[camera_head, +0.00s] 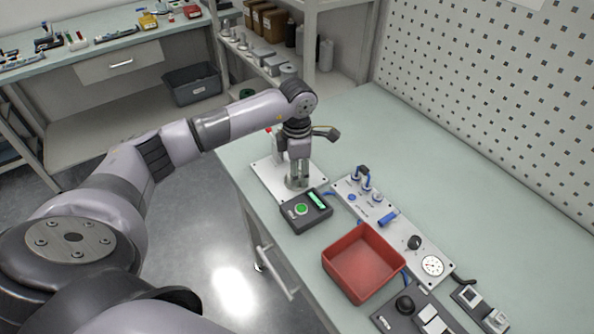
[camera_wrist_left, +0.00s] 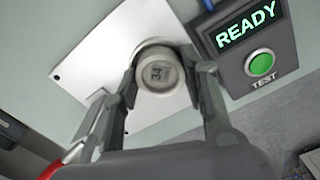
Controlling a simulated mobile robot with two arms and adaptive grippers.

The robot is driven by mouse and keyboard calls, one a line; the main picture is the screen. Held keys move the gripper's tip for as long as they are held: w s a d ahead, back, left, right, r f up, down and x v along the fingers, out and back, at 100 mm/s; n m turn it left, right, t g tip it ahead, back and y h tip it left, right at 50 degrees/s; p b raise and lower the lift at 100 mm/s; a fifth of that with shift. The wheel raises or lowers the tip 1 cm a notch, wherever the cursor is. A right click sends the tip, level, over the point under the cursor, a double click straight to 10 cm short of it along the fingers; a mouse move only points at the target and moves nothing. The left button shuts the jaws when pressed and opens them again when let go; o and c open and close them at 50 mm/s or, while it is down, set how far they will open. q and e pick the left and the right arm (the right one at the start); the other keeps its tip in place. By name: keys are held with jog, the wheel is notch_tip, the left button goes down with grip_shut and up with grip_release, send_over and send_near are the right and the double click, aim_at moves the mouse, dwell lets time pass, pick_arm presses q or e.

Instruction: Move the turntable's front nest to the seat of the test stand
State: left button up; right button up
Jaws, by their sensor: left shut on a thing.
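My left gripper (camera_head: 298,178) points down over the white base plate of the test stand (camera_head: 262,177). In the left wrist view its two fingers (camera_wrist_left: 161,82) are shut on a round light-grey part (camera_wrist_left: 158,72) with dark marks like "34" on its top. A pale round rim (camera_wrist_left: 152,44) shows just behind the part, over the stand's plate (camera_wrist_left: 95,70). The seat is mostly hidden under the part and fingers, so I cannot tell whether the part rests in it. The turntable is not in view. My right gripper is not in view.
A dark test box (camera_head: 306,211) with a green button stands right beside the plate; its display reads READY in the wrist view (camera_wrist_left: 246,25). A red bin (camera_head: 364,262) and a panel with gauge and connectors (camera_head: 395,230) lie nearer. The bench's back right is clear.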

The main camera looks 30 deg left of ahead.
pick_arm(q)
jog(key=o, duration=1.2)
jog(key=shift+s+f, duration=0.1)
notch_tip(320, 180, up, 12)
